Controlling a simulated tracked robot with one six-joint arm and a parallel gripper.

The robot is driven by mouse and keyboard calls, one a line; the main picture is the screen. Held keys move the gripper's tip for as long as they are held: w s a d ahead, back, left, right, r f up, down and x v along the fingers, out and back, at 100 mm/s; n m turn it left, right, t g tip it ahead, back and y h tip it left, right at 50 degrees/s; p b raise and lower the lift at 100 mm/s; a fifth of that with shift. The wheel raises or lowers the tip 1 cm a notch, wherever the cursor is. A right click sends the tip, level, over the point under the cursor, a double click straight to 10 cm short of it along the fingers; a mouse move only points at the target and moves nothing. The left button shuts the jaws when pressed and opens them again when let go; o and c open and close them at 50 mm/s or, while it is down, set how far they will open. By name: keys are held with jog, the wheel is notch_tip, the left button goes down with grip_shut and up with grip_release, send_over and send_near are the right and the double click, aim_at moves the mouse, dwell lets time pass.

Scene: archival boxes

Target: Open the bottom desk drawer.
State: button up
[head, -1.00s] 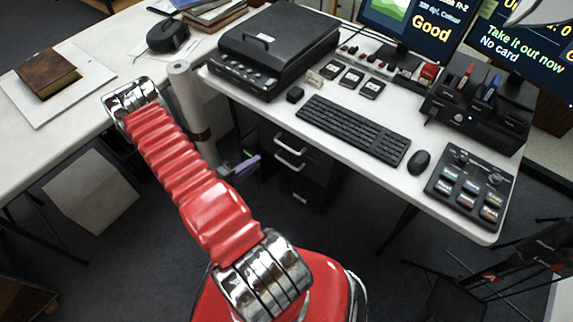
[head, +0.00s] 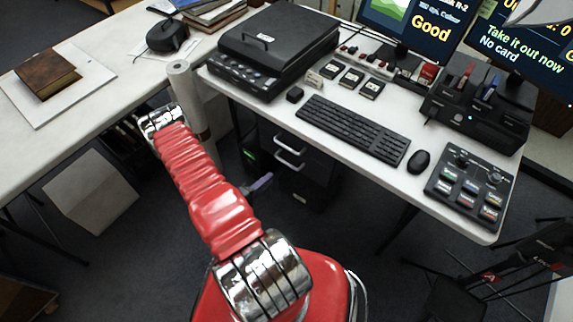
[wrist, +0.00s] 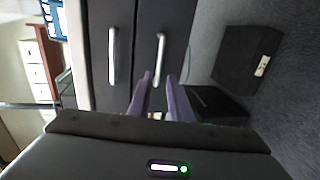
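The desk drawer unit (head: 312,155) is dark and stands under the white desk, with two silver bar handles. Both drawers look shut. In the wrist view, which is turned sideways, the upper handle (wrist: 112,56) is at left and the bottom drawer's handle (wrist: 161,50) is right of it. My gripper (wrist: 159,76) is open, its two purple fingers apart and pointing at the drawer front. The bottom handle lies between the fingertips in that view; I cannot tell whether they reach around it. In the head view, a purple finger of my gripper (head: 262,183) shows below the handles.
A black box with a pale label (wrist: 245,60) sits on the floor beside the unit. The desktop (head: 345,140) holds a keyboard (head: 352,130) and devices. Carpet in front is mostly clear.

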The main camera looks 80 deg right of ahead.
aim_at(287, 163)
jog(key=shift+x, duration=6.7)
grip_shut()
jog(key=shift+a, duration=0.1)
